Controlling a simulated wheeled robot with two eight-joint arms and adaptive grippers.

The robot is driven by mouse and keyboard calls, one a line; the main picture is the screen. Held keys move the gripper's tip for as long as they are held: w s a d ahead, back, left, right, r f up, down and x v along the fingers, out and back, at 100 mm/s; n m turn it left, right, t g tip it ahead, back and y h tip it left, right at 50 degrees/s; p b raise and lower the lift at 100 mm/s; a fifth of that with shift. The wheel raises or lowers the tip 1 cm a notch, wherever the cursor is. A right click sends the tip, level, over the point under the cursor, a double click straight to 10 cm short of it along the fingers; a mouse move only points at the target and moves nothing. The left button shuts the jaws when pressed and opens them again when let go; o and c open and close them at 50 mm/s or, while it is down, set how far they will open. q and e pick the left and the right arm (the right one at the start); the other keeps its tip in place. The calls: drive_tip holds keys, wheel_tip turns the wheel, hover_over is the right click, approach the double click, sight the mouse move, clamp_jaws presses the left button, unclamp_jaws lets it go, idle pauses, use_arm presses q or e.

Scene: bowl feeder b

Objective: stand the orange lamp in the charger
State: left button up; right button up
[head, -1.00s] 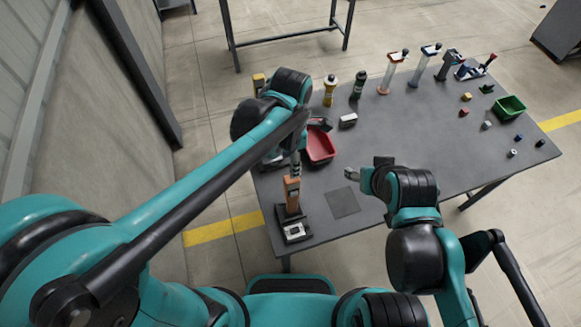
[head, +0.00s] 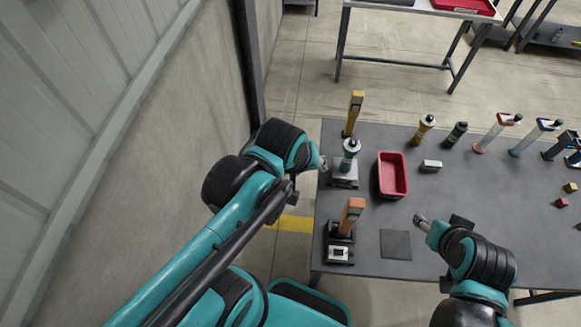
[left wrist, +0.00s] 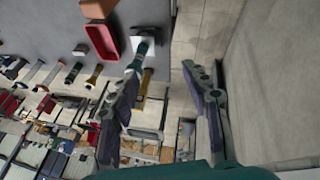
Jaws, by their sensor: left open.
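The orange lamp (head: 352,214) stands near the table's left front, its lower end at the rear part of the black charger (head: 339,251). It looks upright; how deep its foot sits is hard to see. My left gripper (head: 323,163) is open and empty by the table's left edge, behind the lamp and apart from it. In the left wrist view its two fingers (left wrist: 165,68) are spread, and an orange block, likely the lamp's head (left wrist: 97,9), shows at the top edge. My right gripper (head: 421,221) hangs right of the grey square; its jaw gap is unclear.
A teal-topped bottle (head: 350,149) on a grey stand and a yellow upright tool (head: 353,113) stand close to my left gripper. A red bin (head: 392,175) and a small white-grey block (head: 431,166) lie further right. The dark square mat (head: 396,245) is bare.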

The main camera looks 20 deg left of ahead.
use_arm(q)
drive_tip(key=a+m, duration=0.1)
drive_tip(key=m, duration=0.1)
drive_tip(key=s+a+m+t, duration=0.1)
drive_tip(key=m, duration=0.1)
drive_tip(key=a+m+t, duration=0.1)
drive_tip(key=a, duration=0.1)
drive_tip(key=shift+s+f+m+y, duration=0.3)
drive_tip(key=shift+s+f+m, duration=0.05)
drive_tip(key=shift+m, duration=0.05)
use_arm(e)
drive_tip(key=shift+f, duration=0.1)
